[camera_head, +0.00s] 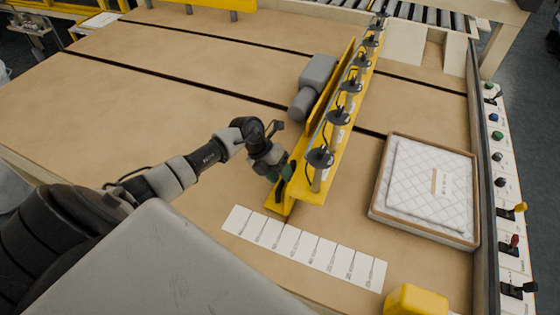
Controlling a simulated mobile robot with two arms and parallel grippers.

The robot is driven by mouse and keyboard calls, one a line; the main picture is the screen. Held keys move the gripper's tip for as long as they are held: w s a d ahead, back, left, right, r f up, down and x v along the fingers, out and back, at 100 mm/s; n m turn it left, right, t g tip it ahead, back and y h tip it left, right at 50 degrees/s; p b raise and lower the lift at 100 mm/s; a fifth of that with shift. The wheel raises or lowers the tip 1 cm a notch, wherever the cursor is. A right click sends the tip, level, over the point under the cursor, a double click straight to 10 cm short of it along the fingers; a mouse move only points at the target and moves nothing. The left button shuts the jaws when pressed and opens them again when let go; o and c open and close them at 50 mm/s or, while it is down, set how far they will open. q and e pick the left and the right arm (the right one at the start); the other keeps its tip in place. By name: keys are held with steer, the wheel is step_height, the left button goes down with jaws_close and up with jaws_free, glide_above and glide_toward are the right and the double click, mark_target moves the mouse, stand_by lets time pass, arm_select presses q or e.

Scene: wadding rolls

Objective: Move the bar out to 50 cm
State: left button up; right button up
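The yellow bar (322,178) runs from the near middle of the table to the far edge, with several dark round discs on posts along it. Its near end has a thin red pointer (287,215) above a white scale (305,247) of several marked cards. The pointer stands near the third and fourth cards from the left; the numbers are too small to read surely. My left gripper (284,175) is at the left side of the bar's near end, by a small dark green part. Whether its fingers are closed on it is hidden. My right gripper is not in view.
A framed tray (377,205) with a white quilted pad lies right of the bar. A grey motor (316,78) sits on the bar's left side. A panel of knobs and levers (508,200) lines the right edge. A yellow block (415,300) is at the bottom. The tabletop at left is clear.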

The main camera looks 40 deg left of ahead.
arm_select(q)
steer(key=shift+a+r, duration=0.1)
steer(key=b+v, duration=0.3)
steer(key=v, duration=0.7)
steer(key=shift+r, duration=0.25)
steer(key=shift+a, duration=0.15)
